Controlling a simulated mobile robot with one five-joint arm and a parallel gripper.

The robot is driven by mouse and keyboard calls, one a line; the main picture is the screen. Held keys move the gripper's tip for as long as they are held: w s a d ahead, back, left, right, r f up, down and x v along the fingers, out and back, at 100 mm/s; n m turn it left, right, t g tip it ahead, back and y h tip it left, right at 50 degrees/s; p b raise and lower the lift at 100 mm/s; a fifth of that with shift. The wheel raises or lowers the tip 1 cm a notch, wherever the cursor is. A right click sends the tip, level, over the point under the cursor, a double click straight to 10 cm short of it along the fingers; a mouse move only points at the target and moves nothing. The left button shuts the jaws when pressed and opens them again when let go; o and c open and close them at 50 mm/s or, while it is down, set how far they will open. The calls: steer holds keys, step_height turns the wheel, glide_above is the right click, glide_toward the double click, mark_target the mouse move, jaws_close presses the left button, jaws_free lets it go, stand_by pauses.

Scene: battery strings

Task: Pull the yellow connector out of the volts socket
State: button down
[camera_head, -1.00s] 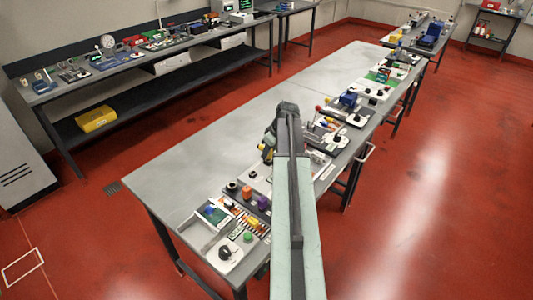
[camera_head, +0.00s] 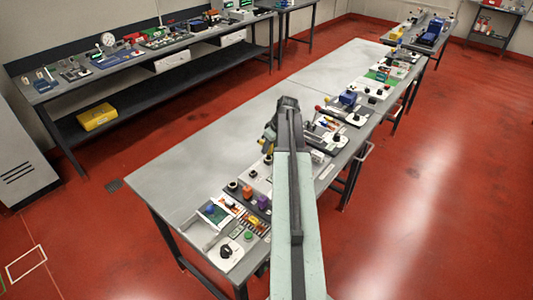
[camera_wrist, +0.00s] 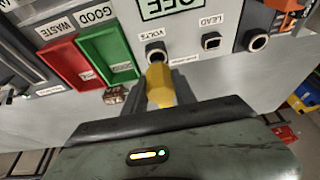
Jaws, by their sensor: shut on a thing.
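The yellow connector (camera_wrist: 160,88) is in the middle of the wrist view, between the two fingers of my gripper (camera_wrist: 160,98). The gripper is shut on it. The volts socket (camera_wrist: 155,48) is a round grey ring under the VOLTS label, directly beyond the connector's far end. The connector lines up with it, and part of the dark opening shows. I cannot tell whether its tip is inside. In the head view my gripper (camera_head: 267,146) is small at the arm's end, above the bench, and the connector is too small to make out clearly.
A green GOOD tray (camera_wrist: 108,54) and a red WASTE tray (camera_wrist: 73,64) are to the left. The bench (camera_head: 190,165) is clear on its left side.

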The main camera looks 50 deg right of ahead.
stand_by(0.3)
step_height(320, 180, up, 5)
steer(key=p, duration=0.5)
steer(key=shift+r, duration=0.1)
steer(key=shift+f, duration=0.2)
